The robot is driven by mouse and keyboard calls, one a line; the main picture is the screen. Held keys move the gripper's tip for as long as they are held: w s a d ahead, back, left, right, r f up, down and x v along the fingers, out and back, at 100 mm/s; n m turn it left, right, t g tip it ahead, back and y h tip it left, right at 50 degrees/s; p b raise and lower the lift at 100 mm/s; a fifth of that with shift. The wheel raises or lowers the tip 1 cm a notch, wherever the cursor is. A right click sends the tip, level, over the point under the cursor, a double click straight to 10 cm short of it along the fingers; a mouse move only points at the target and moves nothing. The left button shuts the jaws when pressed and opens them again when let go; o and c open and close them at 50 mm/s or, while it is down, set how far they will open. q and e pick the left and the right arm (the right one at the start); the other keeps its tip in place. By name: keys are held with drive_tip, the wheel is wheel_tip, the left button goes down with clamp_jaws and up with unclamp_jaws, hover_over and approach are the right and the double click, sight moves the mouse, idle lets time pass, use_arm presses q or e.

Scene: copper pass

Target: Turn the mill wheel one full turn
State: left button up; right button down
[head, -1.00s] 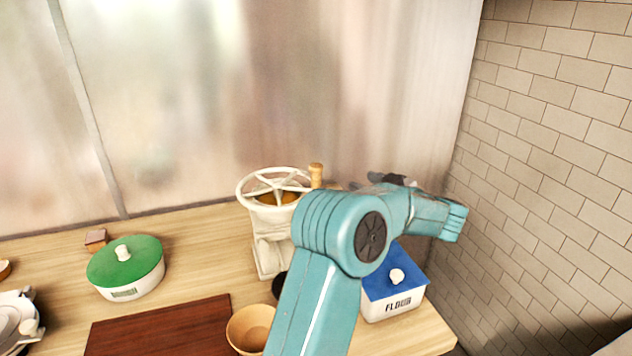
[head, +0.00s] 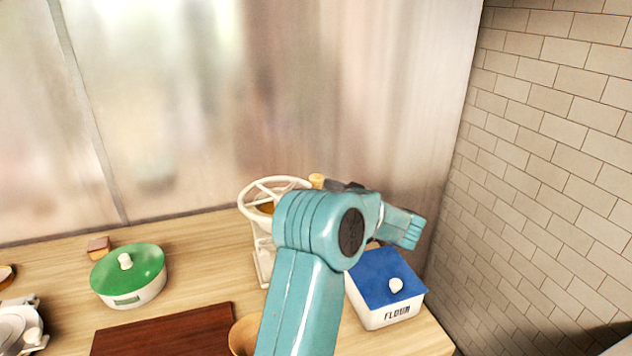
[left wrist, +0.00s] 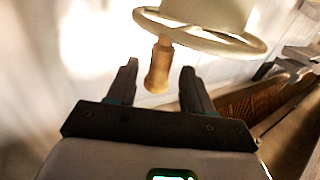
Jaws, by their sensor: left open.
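The white mill (head: 262,258) stands at the back of the counter, with its spoked wheel (head: 252,190) on top. A wooden handle knob (head: 317,180) stands at the wheel's right side. My left arm covers much of the mill and the wheel's right part. My left gripper (head: 343,186) is mostly hidden behind my arm, close to the right of the knob. In the left wrist view the gripper (left wrist: 160,67) is open, with the wooden knob (left wrist: 157,70) between its two dark fingers, gaps showing on both sides. The wheel rim (left wrist: 240,43) is just beyond. My right gripper is out of view.
A blue-lidded flour box (head: 385,285) stands right of my arm, near the brick wall (head: 550,150). A wooden bowl (head: 242,338) and a dark board (head: 165,333) lie in front. A green-lidded pot (head: 128,272) stands left. A backsplash rises behind the mill.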

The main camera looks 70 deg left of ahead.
sight(316, 187)
use_arm(q)
drive_tip(key=shift+x, duration=1.6)
clamp_jaws()
